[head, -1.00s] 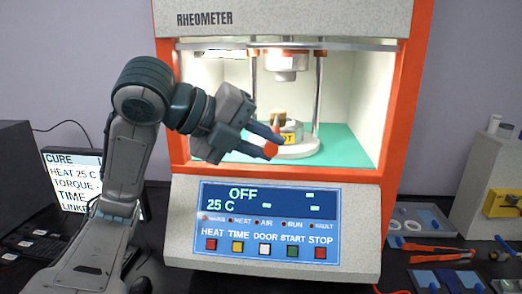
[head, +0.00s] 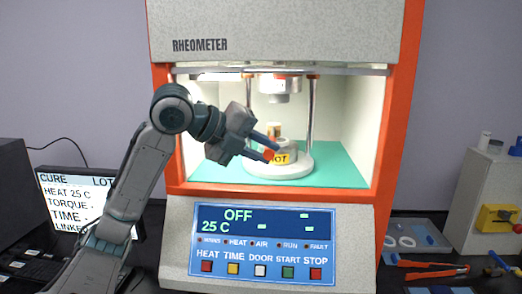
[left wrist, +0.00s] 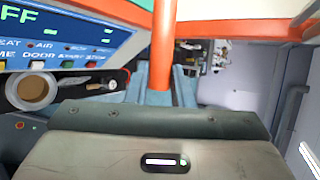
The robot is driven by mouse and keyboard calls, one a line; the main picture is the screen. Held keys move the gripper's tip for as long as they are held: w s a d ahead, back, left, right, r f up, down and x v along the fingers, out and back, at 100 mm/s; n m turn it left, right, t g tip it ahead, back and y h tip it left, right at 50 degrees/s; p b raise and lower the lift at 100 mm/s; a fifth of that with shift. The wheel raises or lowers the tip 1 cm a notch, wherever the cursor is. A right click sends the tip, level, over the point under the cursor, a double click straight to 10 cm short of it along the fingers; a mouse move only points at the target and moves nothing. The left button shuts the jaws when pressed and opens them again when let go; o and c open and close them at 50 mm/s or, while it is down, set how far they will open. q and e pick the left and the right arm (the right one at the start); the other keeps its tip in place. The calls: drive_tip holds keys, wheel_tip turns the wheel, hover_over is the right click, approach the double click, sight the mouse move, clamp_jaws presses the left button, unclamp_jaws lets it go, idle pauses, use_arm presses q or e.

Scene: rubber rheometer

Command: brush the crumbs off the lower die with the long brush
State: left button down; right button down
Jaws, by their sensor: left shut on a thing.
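My left gripper (head: 268,148) is shut on the long brush, whose orange handle (head: 268,156) shows at the fingertips. In the left wrist view the orange handle (left wrist: 164,50) runs up from between the fingers. The gripper is at the front of the open rheometer chamber, in front and left of the lower die (head: 288,147). The die is a round grey block with a yellow HOT label on a pale round base. A small tan piece (head: 274,130) shows above the die; I cannot tell whether it is the brush head. Crumbs cannot be made out. My right gripper is not in view.
The upper die (head: 280,88) hangs above, between two metal posts. The orange frame (head: 392,130) edges the chamber, with the control panel (head: 262,240) below. A grey tray (head: 415,238) and orange-handled tool (head: 425,262) lie at right. The screen (head: 75,205) stands left.

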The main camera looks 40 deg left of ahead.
use_arm(q)
drive_tip(key=w+a+f, duration=0.2)
drive_tip(key=w, duration=0.1)
idle(0.4)
idle(0.6)
drive_tip(key=shift+f, duration=0.3)
drive_tip(key=shift+r, duration=0.1)
